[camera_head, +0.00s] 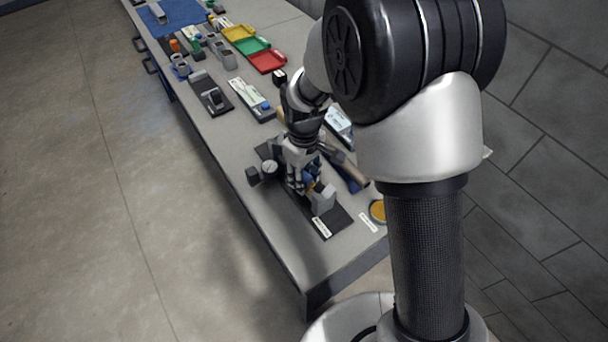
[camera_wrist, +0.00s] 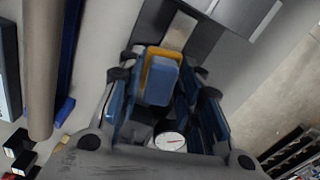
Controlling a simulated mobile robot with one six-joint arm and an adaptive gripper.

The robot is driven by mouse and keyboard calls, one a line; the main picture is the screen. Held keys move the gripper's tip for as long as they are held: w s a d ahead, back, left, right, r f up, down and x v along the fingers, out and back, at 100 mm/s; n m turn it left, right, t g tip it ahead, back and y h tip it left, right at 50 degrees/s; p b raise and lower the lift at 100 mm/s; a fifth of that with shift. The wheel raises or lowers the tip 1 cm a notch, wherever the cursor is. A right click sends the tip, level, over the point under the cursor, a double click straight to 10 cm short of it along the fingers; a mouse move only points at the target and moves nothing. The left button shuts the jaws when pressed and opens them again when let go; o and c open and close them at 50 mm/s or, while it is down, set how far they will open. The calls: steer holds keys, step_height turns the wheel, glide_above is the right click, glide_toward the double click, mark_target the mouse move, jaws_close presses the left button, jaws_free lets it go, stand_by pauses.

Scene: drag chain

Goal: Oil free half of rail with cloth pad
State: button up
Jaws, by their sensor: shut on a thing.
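My gripper (camera_head: 298,188) is low over a dark base plate (camera_head: 333,226) near the table's near end. In the wrist view my gripper (camera_wrist: 165,90) is shut on a blue pad (camera_wrist: 161,88) with an orange-yellow part behind it. The pad lies between the fingers, over the dark fixture. A pale metal strip (camera_wrist: 180,30), seemingly part of the rail, shows just beyond the pad. Most of the rail is hidden by my fingers and the pad. I cannot tell whether the pad touches the rail.
A round dial gauge (camera_head: 269,167) stands beside my gripper, and a grey block (camera_head: 322,201) stands on the plate. A brownish cylinder (camera_head: 347,168) lies to the right. An amber round dish (camera_head: 377,211) is partly behind my arm. Coloured trays (camera_head: 266,61) sit farther back.

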mark_target(313, 189)
steer(key=shift+s+d+f, duration=0.1)
steer(key=shift+s+d, duration=0.45)
steer(key=shift+s, duration=0.3)
steer(key=shift+s+d, duration=0.55)
steer(key=shift+s, duration=0.25)
steer(key=shift+w+a+p, duration=0.2)
steer(key=shift+w+a, duration=0.45)
steer(key=shift+w, duration=0.3)
steer(key=shift+w+a+p, duration=0.15)
steer(key=shift+w+a, duration=0.5)
steer(key=shift+w, duration=0.3)
steer(key=shift+r, duration=0.2)
steer(key=shift+r+p, duration=2.4)
steer(key=shift+r, duration=0.55)
steer(key=shift+r+p, duration=1.25)
steer(key=shift+r, duration=0.3)
steer(key=shift+d+f, duration=0.1)
